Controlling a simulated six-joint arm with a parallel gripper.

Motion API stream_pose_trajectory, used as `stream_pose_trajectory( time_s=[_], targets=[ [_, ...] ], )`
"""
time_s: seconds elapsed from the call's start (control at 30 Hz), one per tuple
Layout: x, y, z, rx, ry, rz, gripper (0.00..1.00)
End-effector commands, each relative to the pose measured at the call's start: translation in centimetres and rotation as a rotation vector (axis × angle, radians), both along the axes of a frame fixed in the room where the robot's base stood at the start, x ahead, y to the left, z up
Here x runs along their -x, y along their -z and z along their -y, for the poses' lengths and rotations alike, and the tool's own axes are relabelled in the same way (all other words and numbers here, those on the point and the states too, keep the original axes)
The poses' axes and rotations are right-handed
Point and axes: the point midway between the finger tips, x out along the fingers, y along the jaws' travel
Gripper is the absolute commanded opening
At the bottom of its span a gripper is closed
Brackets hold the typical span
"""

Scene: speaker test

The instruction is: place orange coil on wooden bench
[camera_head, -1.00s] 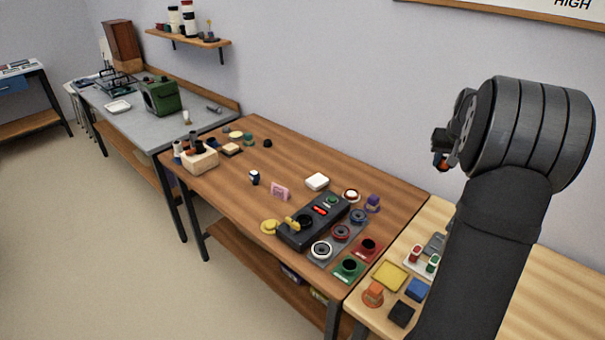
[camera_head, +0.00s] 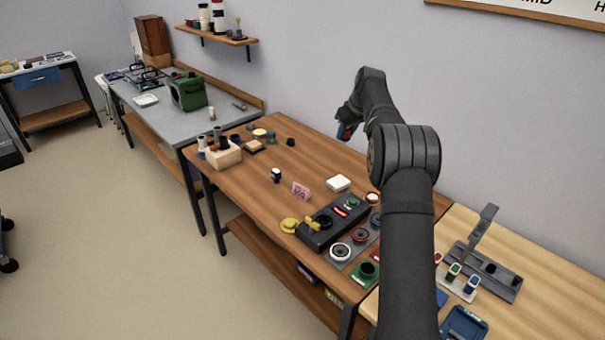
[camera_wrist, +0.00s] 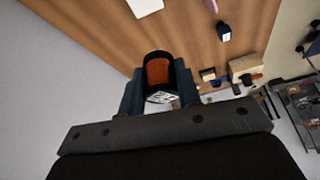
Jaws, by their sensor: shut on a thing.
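The orange coil (camera_wrist: 158,72) shows as an orange face inside a dark rim, between my gripper's fingers in the wrist view. My gripper (camera_wrist: 158,92) is shut on it. The coil is apart from the bench top. The wrist view also shows the bench top (camera_wrist: 190,35) beyond the coil. My arm hides part of the bench's right end.
Bare wood lies along the back middle. A paler bench (camera_head: 540,255) adjoins at right.

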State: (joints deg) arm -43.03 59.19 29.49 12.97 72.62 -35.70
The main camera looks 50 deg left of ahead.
Motion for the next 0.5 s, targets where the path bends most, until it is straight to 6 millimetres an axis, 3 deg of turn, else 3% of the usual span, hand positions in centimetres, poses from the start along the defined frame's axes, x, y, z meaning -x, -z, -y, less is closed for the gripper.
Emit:
stream_pose_trajectory(
  time_s=[0.3, 0.5],
  targets=[
    [-0.1, 7.1, 0.3, 0.003, 0.007, -0.004, 0.04],
    [-0.1, 10.4, 0.2, 0.002, 0.006, -0.001, 0.04]
  ],
)
